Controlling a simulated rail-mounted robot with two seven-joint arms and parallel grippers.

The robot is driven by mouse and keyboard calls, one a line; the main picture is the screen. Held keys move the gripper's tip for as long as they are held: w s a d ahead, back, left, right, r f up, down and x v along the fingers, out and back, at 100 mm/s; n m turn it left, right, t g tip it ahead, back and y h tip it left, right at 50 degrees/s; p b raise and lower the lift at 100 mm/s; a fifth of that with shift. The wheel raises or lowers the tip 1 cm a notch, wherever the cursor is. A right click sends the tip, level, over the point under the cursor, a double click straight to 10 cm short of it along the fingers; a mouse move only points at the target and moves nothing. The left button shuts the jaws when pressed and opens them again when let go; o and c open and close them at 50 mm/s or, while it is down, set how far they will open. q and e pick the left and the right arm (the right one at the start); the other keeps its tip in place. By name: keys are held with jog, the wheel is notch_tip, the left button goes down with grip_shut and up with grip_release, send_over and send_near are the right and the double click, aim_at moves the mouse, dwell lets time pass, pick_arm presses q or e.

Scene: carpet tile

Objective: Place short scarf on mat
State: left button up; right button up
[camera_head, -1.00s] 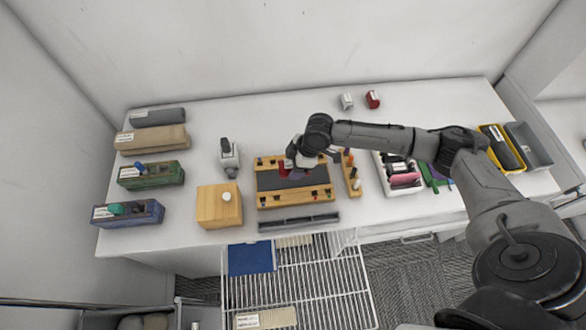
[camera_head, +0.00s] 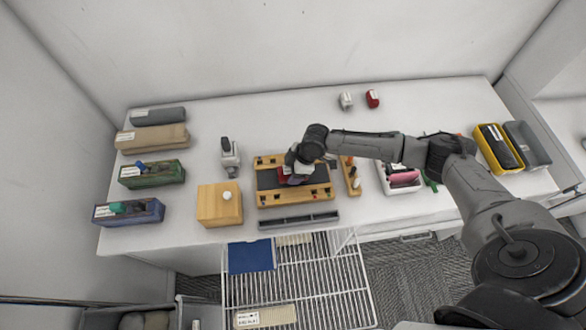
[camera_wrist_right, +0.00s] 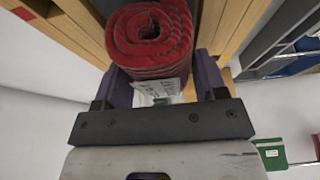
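The short scarf (camera_wrist_right: 150,45) is a red knitted roll with a white label, seen end-on in the right wrist view. It lies between the purple fingers of my right gripper (camera_wrist_right: 160,80), which appear closed on its sides. In the head view a bit of the red scarf (camera_head: 283,174) shows under my right gripper (camera_head: 296,179), over the dark mat (camera_head: 267,182). The mat lies in a wooden frame with dark corner fittings. The gripper hides whether the scarf touches the mat. My left gripper is not in view.
A wooden block (camera_head: 218,207) with a white knob stands left of the mat. A narrow wooden holder (camera_head: 351,177) is close on its right, and a grey tray (camera_head: 299,222) lies in front. A white bin (camera_head: 402,183) stands further right. The table behind the mat is mostly clear.

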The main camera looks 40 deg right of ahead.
jog(key=o, duration=0.4)
jog(key=shift+r, duration=0.15)
jog(key=b+v, duration=0.2)
jog(key=v, duration=1)
jog(key=s+a+f, duration=0.4)
jog(key=s+a, duration=0.1)
jog(key=a, duration=0.3)
jog(key=s+a+f, duration=0.4)
jog(key=s+a, duration=0.1)
jog(key=a, duration=0.2)
jog(key=shift+s+d+f+m+t+h, duration=0.15)
jog(key=shift+s+d+m+h, duration=0.35)
jog(key=shift+s+m, duration=1.45)
jog(key=shift+s+d+m+t+h, duration=0.3)
jog(key=shift+s+m+h, duration=0.55)
jog(key=shift+s, duration=2.05)
jog(key=shift+s+d+f+m+t+h, duration=0.1)
jog(key=shift+s+d+m+h, duration=0.35)
jog(key=shift+s+m, duration=1.6)
